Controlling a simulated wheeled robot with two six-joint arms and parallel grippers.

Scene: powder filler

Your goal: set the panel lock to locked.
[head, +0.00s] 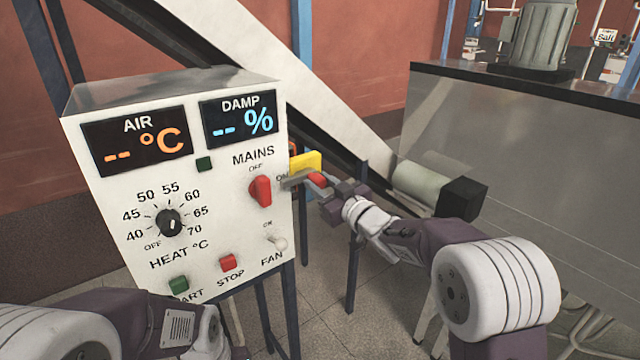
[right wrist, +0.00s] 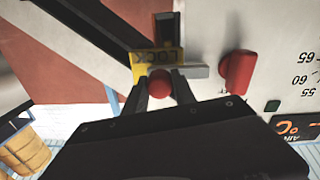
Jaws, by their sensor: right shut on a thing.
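The panel lock sits at the right side of the white control panel (head: 95,225). It has a yellow plate (head: 306,161) and a red knob (head: 318,180). In the right wrist view the yellow plate (right wrist: 143,62) bears the word LOCK, upside down, and the red knob (right wrist: 160,83) is between my fingers. A grey bar (right wrist: 192,72) runs sideways from the knob towards the red MAINS switch (right wrist: 238,72). My right gripper (right wrist: 160,90) is shut on the red knob. My left arm shows at the bottom left of the head view, but its gripper is out of view.
The panel face carries the MAINS switch (head: 261,191), a HEAT dial (head: 169,222), a green START button (head: 178,285), a red STOP button (head: 228,262) and a FAN toggle (head: 277,243). A large metal cabinet (head: 520,160) stands at the right. A diagonal white beam passes behind the panel.

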